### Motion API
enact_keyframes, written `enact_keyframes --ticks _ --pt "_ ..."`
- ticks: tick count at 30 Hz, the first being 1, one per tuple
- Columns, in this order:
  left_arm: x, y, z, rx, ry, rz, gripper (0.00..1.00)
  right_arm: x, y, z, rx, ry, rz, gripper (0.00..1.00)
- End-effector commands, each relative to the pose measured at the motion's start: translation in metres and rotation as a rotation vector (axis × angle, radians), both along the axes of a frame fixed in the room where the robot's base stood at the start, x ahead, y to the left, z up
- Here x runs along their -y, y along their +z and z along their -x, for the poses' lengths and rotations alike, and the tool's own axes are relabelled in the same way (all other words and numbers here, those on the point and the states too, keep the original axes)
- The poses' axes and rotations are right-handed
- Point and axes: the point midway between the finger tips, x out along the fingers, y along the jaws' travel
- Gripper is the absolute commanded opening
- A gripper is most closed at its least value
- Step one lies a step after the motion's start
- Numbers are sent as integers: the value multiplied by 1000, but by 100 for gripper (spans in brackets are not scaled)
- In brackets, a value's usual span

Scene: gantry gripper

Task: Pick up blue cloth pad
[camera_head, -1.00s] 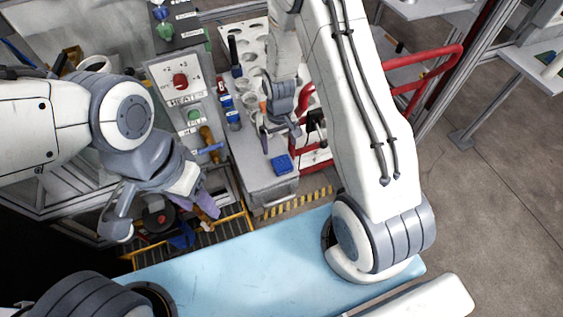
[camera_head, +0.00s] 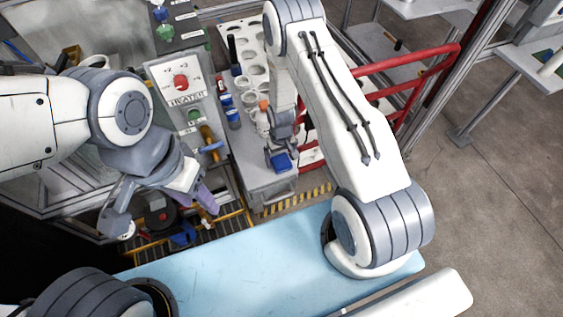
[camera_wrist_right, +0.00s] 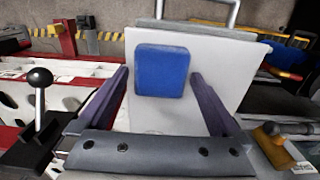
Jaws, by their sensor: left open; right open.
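The blue cloth pad (camera_head: 281,162) lies on the front end of the light grey bench surface, partly behind my right gripper (camera_head: 280,154) in the head view. In the right wrist view the pad (camera_wrist_right: 162,70) is a rounded blue square lying flat on the pale surface. My right gripper (camera_wrist_right: 160,78) is open, with its two dark purple fingers on either side of the pad and visible gaps to both. Whether the fingertips touch the surface is hard to tell. My left gripper (camera_head: 163,212) is open and empty, at the left, well away from the pad.
A white rack with round holes (camera_head: 258,70) stands behind the pad. A control panel with a red knob (camera_head: 181,82) is left of it. Red rails (camera_head: 425,82) run at the right. In the wrist view a black ball-topped lever (camera_wrist_right: 40,78) stands left of the gripper.

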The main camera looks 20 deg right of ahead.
Motion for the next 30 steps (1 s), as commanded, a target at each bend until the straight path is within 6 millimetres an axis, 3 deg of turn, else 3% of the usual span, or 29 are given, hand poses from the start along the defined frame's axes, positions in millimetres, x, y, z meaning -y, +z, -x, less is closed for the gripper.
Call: enact_keyframes --ticks 6,12,13,14,23,30 --pt "0 0 0 0 0 0 50 0 -1 0 0 0 0 100" --pt "0 0 0 0 0 0 50 0 0 0 0 0 0 27" --pt "0 0 0 0 0 0 50 0 0 0 0 0 0 27" --pt "0 0 0 0 0 0 50 0 0 0 0 0 0 18" --pt "0 -1 0 0 0 0 50 0 4 -1 2 0 0 18" --pt "0 -6 0 0 0 0 50 0 30 -2 5 0 0 18"
